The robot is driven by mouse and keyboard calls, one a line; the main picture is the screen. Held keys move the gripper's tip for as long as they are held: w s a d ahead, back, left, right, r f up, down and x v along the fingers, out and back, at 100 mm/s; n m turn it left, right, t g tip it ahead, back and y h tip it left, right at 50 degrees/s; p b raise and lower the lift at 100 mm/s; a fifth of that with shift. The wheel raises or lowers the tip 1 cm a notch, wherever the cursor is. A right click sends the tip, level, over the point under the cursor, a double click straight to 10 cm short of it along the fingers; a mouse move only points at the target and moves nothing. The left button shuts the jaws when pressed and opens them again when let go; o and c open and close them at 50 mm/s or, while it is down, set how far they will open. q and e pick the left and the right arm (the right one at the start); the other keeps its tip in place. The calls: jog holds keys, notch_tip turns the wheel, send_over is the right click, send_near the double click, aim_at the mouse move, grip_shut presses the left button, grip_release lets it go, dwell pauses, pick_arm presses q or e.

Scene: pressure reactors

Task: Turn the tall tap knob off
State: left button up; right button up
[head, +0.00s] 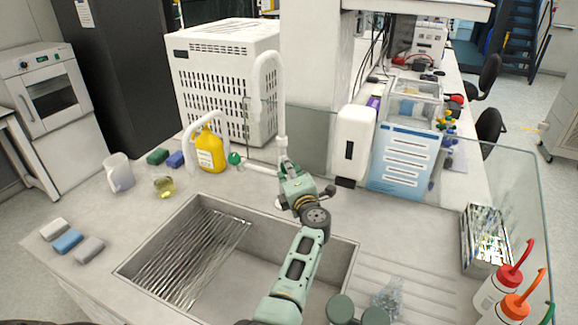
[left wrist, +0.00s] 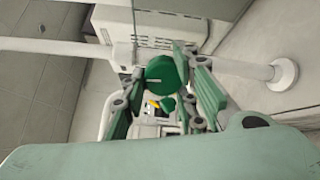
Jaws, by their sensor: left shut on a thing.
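The tall tap (head: 267,70) is a white pipe with a hooked top, standing behind the sink. In the left wrist view its pipe (left wrist: 235,66) runs sideways across the picture to a round base flange. My left gripper (head: 289,172) is at the lower part of the tap and hides its knob in the head view. In the left wrist view a round green knob (left wrist: 161,76) sits between the fingers of my left gripper (left wrist: 158,88), which is shut on it.
A shorter white tap (head: 188,148), a green ball knob (head: 234,158) and a yellow bottle (head: 211,150) stand left of the gripper. The sink (head: 330,288) lies in front. A white dispenser (head: 352,145) and blue-white box (head: 402,158) stand to the right.

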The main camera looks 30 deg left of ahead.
pick_arm(q)
jog(key=shift+w+a+r+m, duration=0.15)
jog(key=shift+r+m, duration=0.15)
jog(key=shift+r, duration=0.15)
jog(key=o, duration=1)
jog(key=shift+f, duration=0.1)
jog(key=shift+f, duration=0.1)
